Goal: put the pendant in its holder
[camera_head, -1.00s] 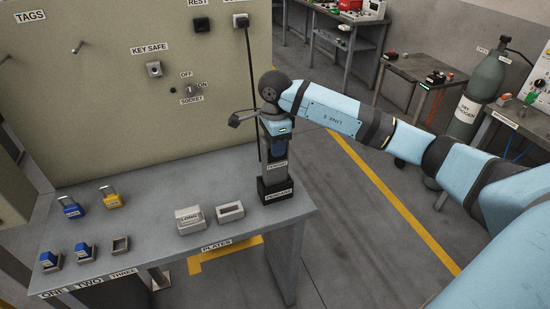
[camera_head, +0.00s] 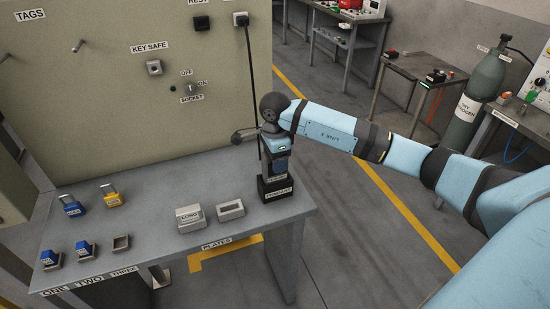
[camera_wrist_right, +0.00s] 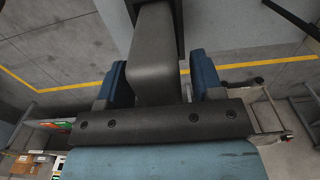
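The pendant (camera_head: 277,178), a grey upright body with a white label, stands low in its dark holder (camera_head: 278,194), marked PENDANT, at the right end of the bench. Its lower part is hidden inside the holder. My right gripper (camera_head: 275,155) is above the holder and shut on the pendant's upper part. In the right wrist view the grey pendant body (camera_wrist_right: 155,60) lies between the two blue fingers of the right gripper (camera_wrist_right: 163,82), with its far end at the dark holder opening. My left gripper is not in view.
The grey bench (camera_head: 150,215) also carries two plate holders (camera_head: 190,218), blue and yellow padlocks (camera_head: 112,196), and small numbered holders at the front left. A black cable (camera_head: 252,90) hangs from the panel behind the gripper.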

